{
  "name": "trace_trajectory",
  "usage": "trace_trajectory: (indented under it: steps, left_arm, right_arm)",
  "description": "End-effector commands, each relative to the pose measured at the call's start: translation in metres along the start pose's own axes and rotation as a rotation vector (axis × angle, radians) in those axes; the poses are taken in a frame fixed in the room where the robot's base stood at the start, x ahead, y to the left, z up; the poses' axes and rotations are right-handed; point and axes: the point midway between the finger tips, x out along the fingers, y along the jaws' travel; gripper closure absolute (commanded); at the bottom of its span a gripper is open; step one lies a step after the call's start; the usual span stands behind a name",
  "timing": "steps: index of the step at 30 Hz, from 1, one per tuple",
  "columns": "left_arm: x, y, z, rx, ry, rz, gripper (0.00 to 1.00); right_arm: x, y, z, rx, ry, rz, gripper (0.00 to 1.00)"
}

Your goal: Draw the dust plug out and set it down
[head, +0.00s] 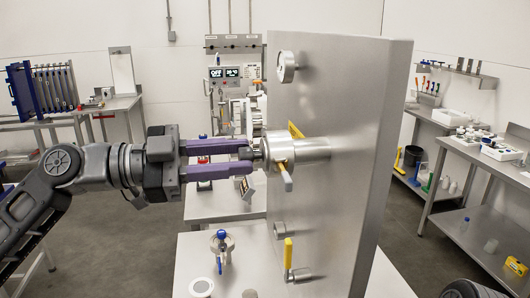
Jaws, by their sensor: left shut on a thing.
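My left gripper (246,153) reaches in from the left with its two purple fingers level. The port sticks out of an upright metal panel (345,110) and has a yellow-handled valve lever (286,178). The plug is mostly hidden by the fingertips, and I cannot tell how deep it sits in the port. My right gripper is not in view.
A pale bench (258,262) below carries a blue-handled fitting (221,246) and a small round cup (201,287). A gauge (287,67) and a lower yellow-handled valve (289,254) project from the panel. Side benches stand at left and right.

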Motion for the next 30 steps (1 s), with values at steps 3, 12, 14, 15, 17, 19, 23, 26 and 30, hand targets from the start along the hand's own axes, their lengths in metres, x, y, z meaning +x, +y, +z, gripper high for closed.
trace_trajectory:
  steps: [3, 12, 14, 15, 17, 19, 23, 26, 30]
  left_arm:
    - [0.000, 0.000, 0.000, 0.000, 0.000, 0.000, 1.00]
    - [0.000, 0.000, -0.001, 0.000, 0.001, -0.001, 1.00]
    - [-0.001, 0.000, 0.000, 0.000, 0.001, -0.001, 1.00]
    - [-0.001, 0.000, 0.000, 0.000, 0.001, -0.001, 1.00]
    - [-0.002, 0.000, 0.000, 0.000, 0.001, -0.001, 1.00]
    - [-0.004, 0.000, 0.000, 0.000, 0.001, -0.001, 1.00]
    - [-0.007, 0.000, 0.000, 0.000, 0.000, -0.002, 1.00]
    - [-0.010, 0.000, 0.000, 0.000, 0.000, -0.002, 1.00]
    - [-0.014, 0.000, 0.000, 0.000, 0.000, -0.002, 1.00]
  right_arm:
    - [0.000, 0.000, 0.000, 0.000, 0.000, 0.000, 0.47]
    - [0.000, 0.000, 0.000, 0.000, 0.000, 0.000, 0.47]
    - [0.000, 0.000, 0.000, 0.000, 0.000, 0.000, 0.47]
    - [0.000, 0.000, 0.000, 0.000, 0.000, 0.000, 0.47]
    - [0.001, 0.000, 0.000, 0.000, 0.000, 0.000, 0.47]
    - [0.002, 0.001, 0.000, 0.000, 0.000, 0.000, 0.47]
    - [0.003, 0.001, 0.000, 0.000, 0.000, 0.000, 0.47]
    - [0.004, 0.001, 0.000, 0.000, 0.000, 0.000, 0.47]
    - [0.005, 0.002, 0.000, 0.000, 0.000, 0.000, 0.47]
